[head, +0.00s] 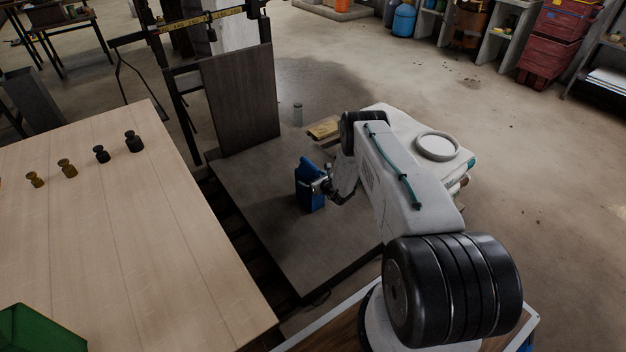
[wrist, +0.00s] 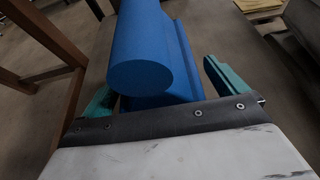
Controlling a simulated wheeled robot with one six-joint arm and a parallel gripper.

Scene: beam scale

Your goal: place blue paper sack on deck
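The blue paper sack (head: 306,190) stands upright at the middle of the scale's dark deck (head: 275,240); its base appears to meet the deck. My gripper (head: 322,184) is at the sack's right side in the head view. In the wrist view my gripper (wrist: 160,85) looks open, with a visible gap between the right finger and the sack. The left finger is close to the sack, partly hidden.
A dark upright board (head: 240,100) and the beam (head: 200,20) stand at the deck's back. A wooden table (head: 110,240) with several small weights is left. A pale stack (head: 405,125) with a round dish (head: 437,146) is right, behind my arm. The front deck is clear.

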